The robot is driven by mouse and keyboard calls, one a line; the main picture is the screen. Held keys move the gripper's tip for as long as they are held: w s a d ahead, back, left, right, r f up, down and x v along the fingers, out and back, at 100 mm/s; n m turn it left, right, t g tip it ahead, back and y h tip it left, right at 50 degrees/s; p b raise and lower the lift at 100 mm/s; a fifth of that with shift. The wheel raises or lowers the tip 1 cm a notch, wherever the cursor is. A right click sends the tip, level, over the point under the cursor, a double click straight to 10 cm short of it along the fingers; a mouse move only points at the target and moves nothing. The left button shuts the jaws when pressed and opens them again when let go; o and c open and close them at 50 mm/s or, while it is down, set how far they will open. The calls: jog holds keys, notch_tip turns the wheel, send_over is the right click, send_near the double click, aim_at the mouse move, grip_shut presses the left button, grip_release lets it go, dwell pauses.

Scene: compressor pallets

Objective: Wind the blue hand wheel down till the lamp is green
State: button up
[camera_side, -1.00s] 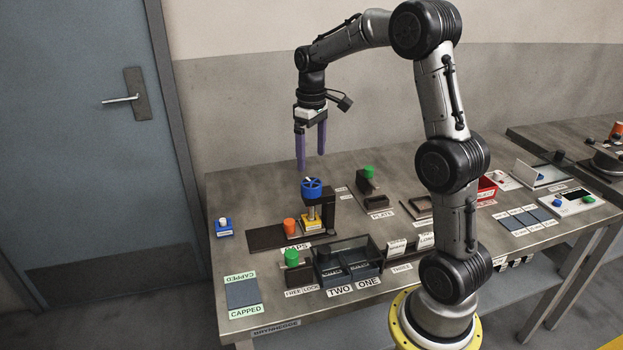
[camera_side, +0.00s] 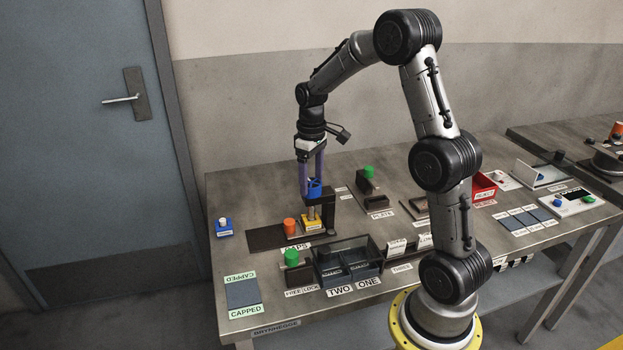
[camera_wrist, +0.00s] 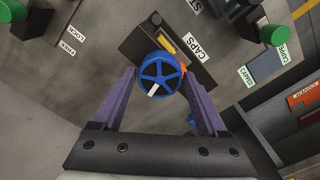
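The blue hand wheel (camera_side: 315,188) sits on top of a dark press stand at the left of the bench. In the wrist view the wheel (camera_wrist: 160,76) shows its spokes and a white mark near its lower edge. My gripper (camera_side: 312,192) points straight down over the wheel. Its purple fingers (camera_wrist: 158,78) stand on either side of the rim, open, with a small gap seen in the wrist view. Under the wheel is a yellow block (camera_side: 311,221). I cannot make out a lit lamp or its colour in either view.
An orange cap (camera_side: 290,227) stands left of the press, on a dark base marked CAPS. A small blue box with a white top (camera_side: 223,228) sits at the left edge. A green-knobbed block (camera_side: 291,258) and a dark tray (camera_side: 345,247) are in front.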

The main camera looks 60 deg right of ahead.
aim_at(311, 183)
jog(key=c, duration=0.9)
jog(key=shift+m, duration=0.6)
jog(key=o, duration=1.4)
jog(key=shift+c, duration=0.2)
notch_tip(311, 183, up, 14)
